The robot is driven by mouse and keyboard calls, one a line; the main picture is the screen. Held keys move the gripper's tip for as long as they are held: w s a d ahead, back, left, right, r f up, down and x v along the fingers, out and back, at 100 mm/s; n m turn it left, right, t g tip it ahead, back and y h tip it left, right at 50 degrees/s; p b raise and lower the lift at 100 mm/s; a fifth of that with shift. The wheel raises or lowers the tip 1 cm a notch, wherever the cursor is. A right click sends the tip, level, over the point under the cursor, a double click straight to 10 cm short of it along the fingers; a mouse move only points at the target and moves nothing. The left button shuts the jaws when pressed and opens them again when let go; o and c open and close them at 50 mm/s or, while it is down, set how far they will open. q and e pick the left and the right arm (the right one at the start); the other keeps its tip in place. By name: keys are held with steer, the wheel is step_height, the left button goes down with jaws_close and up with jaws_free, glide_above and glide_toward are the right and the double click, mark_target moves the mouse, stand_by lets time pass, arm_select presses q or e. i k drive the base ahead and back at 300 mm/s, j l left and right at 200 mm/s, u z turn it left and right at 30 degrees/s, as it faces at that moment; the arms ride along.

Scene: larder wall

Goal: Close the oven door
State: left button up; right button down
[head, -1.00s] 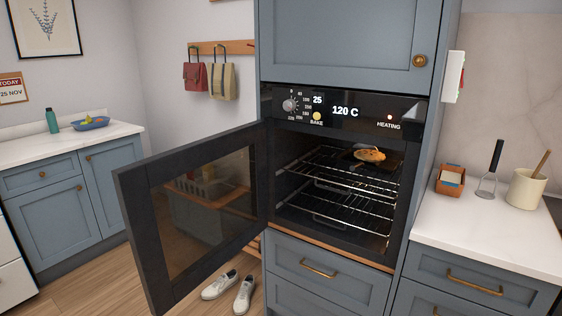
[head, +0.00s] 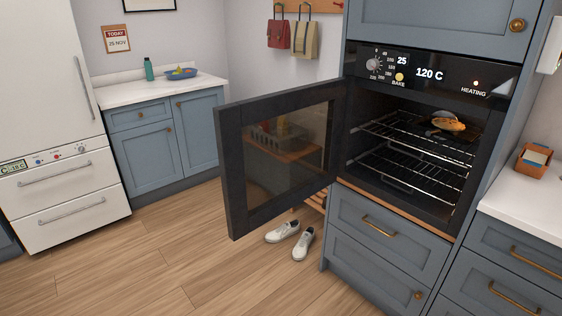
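The oven door (head: 233,170) stands wide open in the head view. It is hinged on the left side of the oven and swings out to the left, with a dark frame and a glass pane. The oven (head: 405,180) is built into a blue tall cabinet and its inside is exposed. Wire racks (head: 410,150) sit inside, and a dish of browned food (head: 448,123) is on the upper rack. The oven's panel (head: 432,74) reads 120 C, with a HEATING label. Neither of my grippers shows in the view.
White shoes (head: 283,232) lie on the wooden floor below the door. Drawers (head: 372,222) are under the oven. A counter (head: 525,205) with an orange box (head: 534,160) is at the right. A white fridge (head: 50,80) stands at the left. The floor at the front left is clear.

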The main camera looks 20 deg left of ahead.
mark_target(276, 150)
steer(key=k+z, duration=0.15)
steer(key=k, duration=0.35)
steer(key=k+l+z, duration=0.2)
steer(key=k, duration=0.25)
steer(key=j+z, duration=0.1)
steer(key=z, duration=0.35)
steer(key=j+z, duration=0.1)
steer(key=z, duration=0.3)
steer(key=j+z, duration=0.15)
steer(key=z, duration=0.3)
steer(key=j, duration=2.65)
steer(key=i+j, duration=0.15)
steer(key=j, duration=2.5)
